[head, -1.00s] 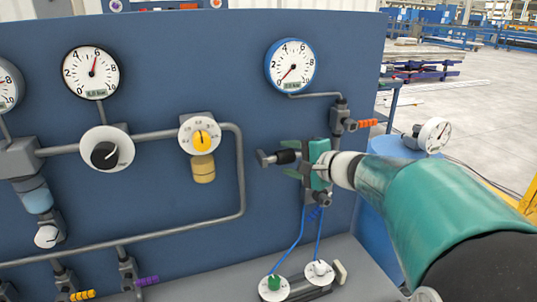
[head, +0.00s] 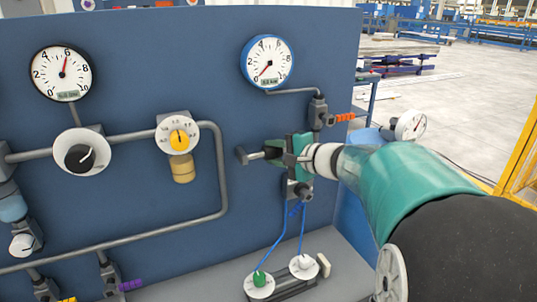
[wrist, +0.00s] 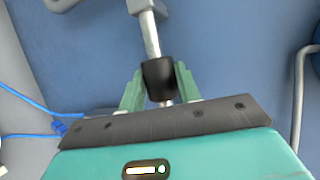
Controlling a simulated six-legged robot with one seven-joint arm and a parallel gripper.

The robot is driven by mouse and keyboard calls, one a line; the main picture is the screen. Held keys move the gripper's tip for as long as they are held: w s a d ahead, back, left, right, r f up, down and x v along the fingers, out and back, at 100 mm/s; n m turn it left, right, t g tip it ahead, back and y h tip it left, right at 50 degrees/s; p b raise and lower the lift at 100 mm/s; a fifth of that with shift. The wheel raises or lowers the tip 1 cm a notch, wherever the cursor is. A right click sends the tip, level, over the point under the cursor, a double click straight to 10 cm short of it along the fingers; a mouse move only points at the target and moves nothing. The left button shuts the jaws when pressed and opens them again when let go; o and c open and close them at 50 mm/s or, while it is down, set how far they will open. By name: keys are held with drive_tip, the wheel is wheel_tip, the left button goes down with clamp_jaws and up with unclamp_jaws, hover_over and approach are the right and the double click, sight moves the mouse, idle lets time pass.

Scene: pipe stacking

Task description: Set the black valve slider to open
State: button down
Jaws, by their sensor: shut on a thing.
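The black valve slider (wrist: 159,78) is a dark sleeve on a metal rod in the wrist view. It also shows in the head view (head: 273,151), just right of a bare length of rod with a grey end block (head: 242,156). My gripper (wrist: 158,86) has its green fingers on both sides of the sleeve and is shut on it. In the head view, my gripper (head: 284,150) reaches in from the right and hides part of the sleeve and the valve behind it.
A blue-rimmed gauge (head: 267,62) is above the valve, with an orange-handled valve (head: 320,112) below it. Blue hoses (head: 271,245) run down to two white round fittings. A grey pipe (head: 221,170) bends down to the left. A small gauge (head: 411,125) stands right, near my arm.

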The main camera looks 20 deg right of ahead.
drive_tip(key=shift+d, duration=1.05)
drive_tip(key=c, duration=1)
unclamp_jaws()
drive_tip(key=shift+d, duration=0.15)
drive_tip(key=shift+a, duration=0.2)
drive_tip(key=v, duration=1.4)
drive_tip(key=shift+a, duration=0.1)
